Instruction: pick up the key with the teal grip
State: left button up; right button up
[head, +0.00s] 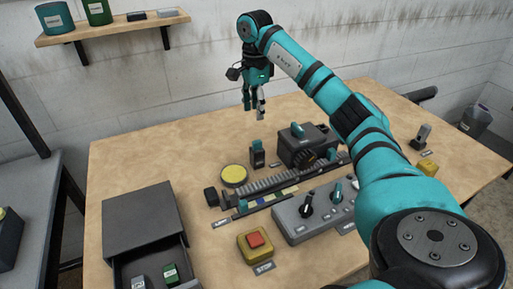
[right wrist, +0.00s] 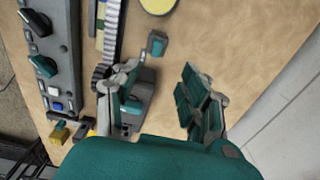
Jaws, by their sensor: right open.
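The key with the teal grip (head: 257,150) appears to be the small upright piece in a dark holder at the back middle of the table. In the right wrist view the same teal grip (right wrist: 157,45) shows beyond the fingers. My right gripper (head: 254,108) hangs in the air above the back of the table, fingers downward, apart from the key. My left gripper is not in view.
A dark geared box (head: 300,150) with a teal handle stands right of the key. A yellow disc (head: 233,174), a toothed rack (head: 270,186), a grey knob panel (head: 295,224) and a red stop button (head: 255,240) lie in front. A drawer cabinet (head: 140,220) stands open at left.

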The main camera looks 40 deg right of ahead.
send_over(257, 141)
jog(key=f, duration=0.6)
jog(key=shift+w+f+p, duration=0.3)
jog(key=shift+f+p, duration=0.05)
jog(key=shift+f, duration=0.05)
jog(key=f, duration=0.1)
jog(key=f+p, duration=0.1)
jog(key=f, duration=0.2)
jog(key=shift+s+f, duration=0.35)
jog(key=shift+f, duration=0.4)
grip_shut()
